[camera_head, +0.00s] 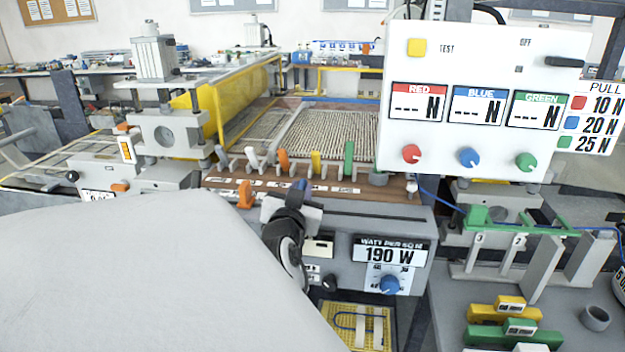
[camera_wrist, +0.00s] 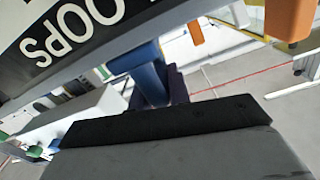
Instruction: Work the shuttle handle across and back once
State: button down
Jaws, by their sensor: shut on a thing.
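My gripper (camera_head: 295,203) is at the front of the grey machine, below its brown rail. In the wrist view its dark-padded finger (camera_wrist: 160,121) lies across the lower middle, against or very near a blue handle (camera_wrist: 149,75). The other finger is not clearly seen. The top of the blue handle (camera_head: 299,185) shows just above the gripper in the head view. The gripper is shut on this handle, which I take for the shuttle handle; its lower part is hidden. An orange lever (camera_head: 245,195) stands apart to the left.
Several coloured levers, among them a green one (camera_head: 349,158), stand along the rail (camera_head: 330,187) behind. A white force panel (camera_head: 480,140) hangs at the right. A power box reading 190 W (camera_head: 390,255) is right of my gripper. My arm hides the lower left.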

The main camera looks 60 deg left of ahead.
jog(key=shift+s+a+r, duration=0.15)
jog(key=shift+s, duration=0.1)
jog(key=c, duration=1.4)
grip_release()
jog(key=shift+s+a, duration=0.1)
jog(key=shift+a, duration=0.1)
jog(key=shift+o, duration=0.2)
jog(key=shift+d, duration=0.1)
jog(key=shift+d, duration=0.1)
jog(key=shift+s+d+f, duration=0.15)
jog(key=shift+d+f, duration=0.05)
jog(key=b+v, duration=0.3)
jog(key=v, duration=1)
jog(key=shift+b, duration=0.35)
jog(key=shift+r, duration=0.1)
